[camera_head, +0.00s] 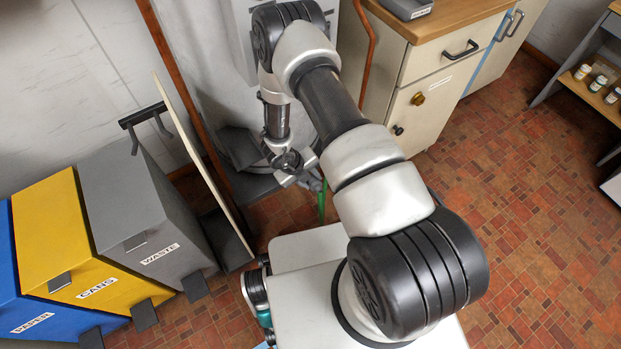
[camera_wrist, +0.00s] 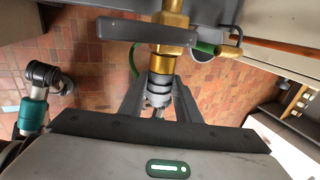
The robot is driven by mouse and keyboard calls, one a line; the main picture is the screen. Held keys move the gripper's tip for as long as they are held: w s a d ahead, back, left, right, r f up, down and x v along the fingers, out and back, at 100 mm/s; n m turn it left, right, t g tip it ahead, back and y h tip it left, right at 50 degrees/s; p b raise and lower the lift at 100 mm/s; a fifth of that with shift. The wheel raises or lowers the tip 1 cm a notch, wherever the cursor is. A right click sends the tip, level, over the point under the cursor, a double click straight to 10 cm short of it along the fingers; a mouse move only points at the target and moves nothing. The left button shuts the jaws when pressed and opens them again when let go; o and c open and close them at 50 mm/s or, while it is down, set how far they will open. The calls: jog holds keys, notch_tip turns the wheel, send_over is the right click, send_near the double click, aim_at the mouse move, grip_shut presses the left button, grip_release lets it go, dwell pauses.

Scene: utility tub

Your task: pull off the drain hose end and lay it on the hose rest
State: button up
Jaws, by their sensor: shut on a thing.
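In the wrist view my gripper (camera_wrist: 160,88) is shut on a grey ribbed hose end (camera_wrist: 159,82). The hose end is in line with a brass fitting (camera_wrist: 168,45); whether they are still joined I cannot tell. A green hose (camera_wrist: 133,62) curves down to the left of the fitting, and more green shows to its right. In the head view my gripper (camera_head: 288,177) is low by the grey tub area, with the hose end hidden there. The green hose (camera_head: 322,202) hangs just right of it. I cannot pick out the hose rest for certain.
A grey bar (camera_wrist: 120,29) crosses in front of the brass fitting. In the head view an upright board (camera_head: 205,165) and a grey waste bin (camera_head: 140,205) stand to the left. A cream cabinet (camera_head: 440,85) stands to the right. The tiled floor on the right is clear.

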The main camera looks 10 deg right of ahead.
aim_at(317, 188)
jog(key=shift+s+d+b, duration=0.25)
jog(key=shift+s+d, duration=0.05)
jog(key=shift+s, duration=0.6)
jog(key=shift+s+d+b, duration=0.2)
jog(key=shift+s+d, duration=0.1)
jog(key=shift+s, duration=0.6)
jog(key=shift+s, duration=0.1)
jog(key=shift+s+d, duration=0.2)
jog(key=shift+s, duration=0.25)
jog(key=shift+s, duration=0.1)
